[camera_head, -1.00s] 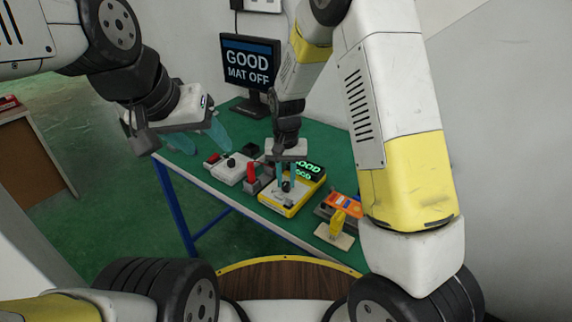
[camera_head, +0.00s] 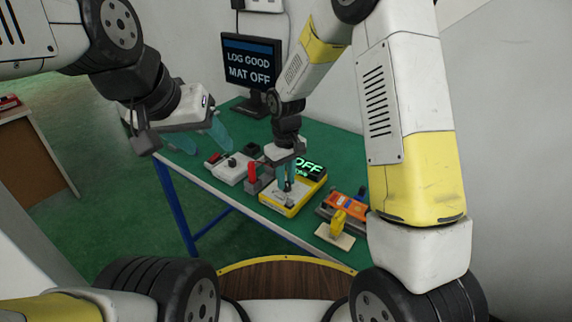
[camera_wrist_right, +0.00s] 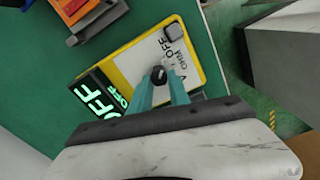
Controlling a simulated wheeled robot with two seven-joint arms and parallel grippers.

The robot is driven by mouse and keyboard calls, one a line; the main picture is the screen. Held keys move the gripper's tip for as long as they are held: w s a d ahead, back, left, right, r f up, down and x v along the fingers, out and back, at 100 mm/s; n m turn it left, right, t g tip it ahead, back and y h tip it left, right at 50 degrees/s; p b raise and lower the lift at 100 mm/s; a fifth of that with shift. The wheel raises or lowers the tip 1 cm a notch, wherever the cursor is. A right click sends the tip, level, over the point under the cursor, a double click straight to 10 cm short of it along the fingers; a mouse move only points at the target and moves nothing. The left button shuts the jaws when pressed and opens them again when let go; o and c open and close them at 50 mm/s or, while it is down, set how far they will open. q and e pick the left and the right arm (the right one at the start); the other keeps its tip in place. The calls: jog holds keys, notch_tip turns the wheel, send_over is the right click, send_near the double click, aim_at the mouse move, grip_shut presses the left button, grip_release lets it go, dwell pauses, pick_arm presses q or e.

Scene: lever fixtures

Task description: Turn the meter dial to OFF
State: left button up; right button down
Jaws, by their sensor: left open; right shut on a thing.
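The yellow meter (camera_head: 285,208) with a pale face lies on the green table. Its lit screen (camera_head: 309,166) reads OFF, and the screen also shows in the right wrist view (camera_wrist_right: 98,100). My right gripper (camera_head: 286,182) is over the meter face, with its teal fingers shut on the black dial (camera_wrist_right: 158,75). The dial's pointer direction is hard to make out between the fingers. My left gripper (camera_head: 196,145) is open and empty, in the air over the table's left end.
A monitor (camera_head: 249,62) at the back reads LOG GOOD, MAT OFF. A white box with a black knob (camera_head: 230,167) and a red-handled lever (camera_head: 252,174) stand left of the meter. An orange device (camera_head: 346,205) and a yellow lever fixture (camera_head: 337,226) stand to its right.

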dwell(0.4)
jog(key=c, duration=1.2)
grip_release()
jog(key=shift+c, duration=0.2)
notch_tip(320, 180, up, 8)
jog(key=shift+f, duration=0.2)
jog(key=shift+r, duration=0.15)
